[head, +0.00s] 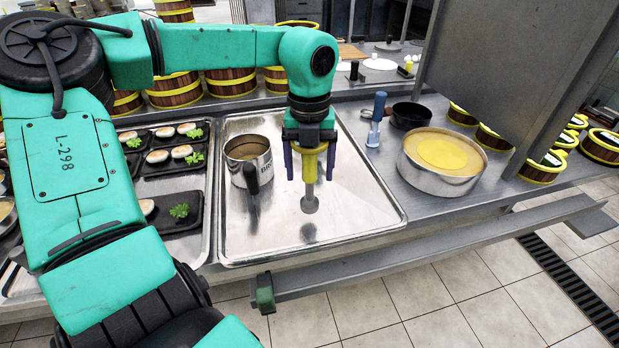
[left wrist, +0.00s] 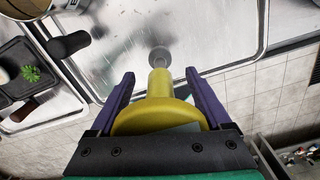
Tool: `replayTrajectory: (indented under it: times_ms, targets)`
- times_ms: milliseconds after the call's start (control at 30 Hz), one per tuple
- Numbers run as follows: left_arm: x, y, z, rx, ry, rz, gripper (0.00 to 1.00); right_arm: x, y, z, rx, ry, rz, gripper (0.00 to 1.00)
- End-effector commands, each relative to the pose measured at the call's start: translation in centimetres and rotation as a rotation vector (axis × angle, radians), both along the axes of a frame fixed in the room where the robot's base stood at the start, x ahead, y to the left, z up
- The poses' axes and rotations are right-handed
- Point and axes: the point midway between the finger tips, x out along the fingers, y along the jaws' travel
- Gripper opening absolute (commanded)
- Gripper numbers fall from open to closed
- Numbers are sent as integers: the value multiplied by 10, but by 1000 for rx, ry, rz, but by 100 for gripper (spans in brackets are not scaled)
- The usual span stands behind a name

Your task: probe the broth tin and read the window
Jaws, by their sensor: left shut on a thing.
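The broth tin (head: 262,160) is a metal pot with a dark handle and black lettering, partly hidden, starting "BR". It stands upright on the left of a steel tray and holds a brownish content. Its handle (left wrist: 68,45) shows in the left wrist view. My left gripper (head: 309,168) is shut on a yellow probe (head: 309,160) with a grey stem and round grey foot. The probe (left wrist: 158,84) points down over the tray, to the right of the tin and apart from it. I cannot make out a window or reading. My right gripper is not in view.
The steel tray (head: 355,222) is otherwise bare. Black dishes (head: 165,160) with food lie to its left. A large pot (head: 418,178) with yellow content, a dark pan (head: 411,113) and a blue-handled tool (head: 377,112) stand to its right. Banded wooden steamers (head: 231,84) stand behind.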

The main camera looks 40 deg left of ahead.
Motion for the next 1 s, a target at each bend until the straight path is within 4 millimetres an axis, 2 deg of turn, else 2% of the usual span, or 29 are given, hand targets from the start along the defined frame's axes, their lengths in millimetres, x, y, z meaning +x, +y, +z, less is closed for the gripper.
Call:
replayTrajectory:
  times_ms: [133,467,500,533,867,1000]
  targets:
    - [-1,0,-26,-1,3,1,0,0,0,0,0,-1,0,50]
    - [0,0,-33,1,1,1,0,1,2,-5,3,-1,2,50]
    - [0,0,-31,1,1,1,93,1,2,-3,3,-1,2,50]
    - [0,0,-31,1,1,1,100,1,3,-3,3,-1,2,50]
    - [0,0,-29,0,1,0,100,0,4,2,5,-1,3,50]
    - [1,0,-9,3,-4,0,100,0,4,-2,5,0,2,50]
